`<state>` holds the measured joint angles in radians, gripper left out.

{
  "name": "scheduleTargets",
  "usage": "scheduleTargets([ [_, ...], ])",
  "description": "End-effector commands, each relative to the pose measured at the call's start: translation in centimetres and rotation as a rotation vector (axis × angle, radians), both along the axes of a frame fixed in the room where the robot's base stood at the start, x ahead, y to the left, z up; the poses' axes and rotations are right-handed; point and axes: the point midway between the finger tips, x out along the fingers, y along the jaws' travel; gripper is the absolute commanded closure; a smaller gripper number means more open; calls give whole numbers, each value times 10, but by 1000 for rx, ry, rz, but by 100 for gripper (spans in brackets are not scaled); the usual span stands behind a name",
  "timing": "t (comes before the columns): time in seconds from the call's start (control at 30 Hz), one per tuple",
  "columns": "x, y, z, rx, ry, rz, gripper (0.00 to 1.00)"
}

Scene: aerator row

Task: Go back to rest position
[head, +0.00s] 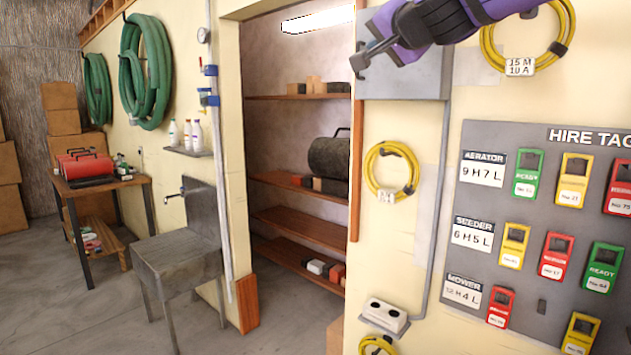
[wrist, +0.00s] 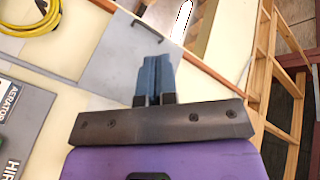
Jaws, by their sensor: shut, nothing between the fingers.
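My gripper (head: 371,56) is at the top right of the head view, on the end of my purple arm. It is raised in front of the grey wall cabinet (head: 410,80). In the wrist view my gripper (wrist: 153,58) has its blue-grey fingers together with nothing between them. The grey cabinet door (wrist: 122,52) lies beyond the fingers there. I cannot tell whether the fingers touch it.
A hire tag board (head: 545,225) with coloured tags hangs at the right. Yellow cable coils (head: 392,170) hang on the wall. A shelved alcove (head: 300,165) opens in the middle. A sink (head: 180,262) and bench (head: 105,184) stand left, with open floor (head: 60,310) before them.

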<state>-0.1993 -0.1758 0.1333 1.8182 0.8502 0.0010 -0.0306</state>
Motion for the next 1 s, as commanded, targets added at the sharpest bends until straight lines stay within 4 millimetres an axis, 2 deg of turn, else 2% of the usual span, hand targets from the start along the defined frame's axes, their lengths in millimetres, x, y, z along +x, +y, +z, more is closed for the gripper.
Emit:
scheduleTargets([
  [0.03, -21, -13, -14, -69, 30, 20, 100],
  [0.17, -72, -43, -64, -253, 144, 77, 100],
  [0.3, -131, -79, -124, -433, 296, 121, 100],
  [0.5, -216, -131, -208, -639, 534, 157, 100],
  [0.6, -255, -154, -244, -718, 648, 166, 100],
  [0.7, -287, -171, -271, -774, 742, 169, 100],
  [0.8, -307, -182, -289, -810, 806, 173, 100],
  [0.9, -318, -188, -297, -827, 839, 173, 100],
  [1.0, -319, -188, -298, -830, 844, 174, 100],
])
